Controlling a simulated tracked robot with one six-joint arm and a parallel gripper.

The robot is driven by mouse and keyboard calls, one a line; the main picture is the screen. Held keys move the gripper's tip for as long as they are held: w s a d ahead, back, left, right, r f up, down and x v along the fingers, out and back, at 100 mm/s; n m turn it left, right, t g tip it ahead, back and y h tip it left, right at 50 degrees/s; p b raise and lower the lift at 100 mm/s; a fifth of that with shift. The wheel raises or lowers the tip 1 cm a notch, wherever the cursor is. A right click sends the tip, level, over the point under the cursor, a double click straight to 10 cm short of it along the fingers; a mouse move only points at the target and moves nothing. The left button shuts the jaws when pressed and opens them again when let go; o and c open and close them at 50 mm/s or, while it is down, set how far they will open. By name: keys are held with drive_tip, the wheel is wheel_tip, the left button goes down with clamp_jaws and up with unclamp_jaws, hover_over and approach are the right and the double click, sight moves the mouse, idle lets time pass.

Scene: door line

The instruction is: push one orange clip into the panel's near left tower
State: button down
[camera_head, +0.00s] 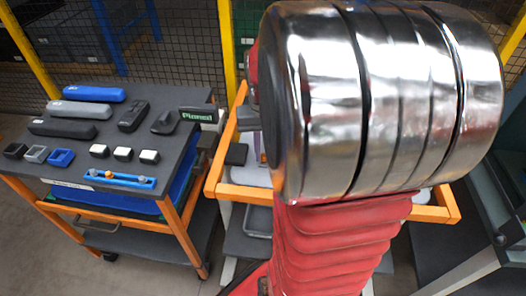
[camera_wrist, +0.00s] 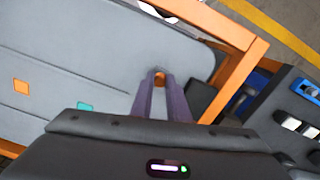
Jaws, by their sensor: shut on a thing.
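My gripper (camera_wrist: 161,84) is shut on an orange clip (camera_wrist: 160,76), whose small top shows between the purple fingertips in the wrist view. The grey panel (camera_wrist: 110,50) lies beneath, and the fingertips are over it near its rounded end. An orange square (camera_wrist: 21,87) and a teal square (camera_wrist: 85,106) mark the panel's face. I cannot tell whether the clip touches the panel. The near left tower cannot be made out; the fingers and clip may cover it. In the head view, my arm hides the gripper and most of the panel.
An orange frame (camera_head: 225,150) surrounds the panel. A cart (camera_head: 75,150) at left carries handles, small blocks and a blue rail (camera_head: 130,181) with an orange piece (camera_head: 109,174) on it. A yellow floor line (camera_wrist: 270,28) shows in the wrist view.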

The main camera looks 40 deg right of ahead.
drive_tip(key=shift+f, duration=0.8)
idle(0.6)
idle(0.4)
drive_tip(key=c, duration=1.6)
unclamp_jaws()
drive_tip(key=shift+c, duration=0.2)
wheel_tip(320, 180, up, 14)
drive_tip(key=shift+f, duration=0.15)
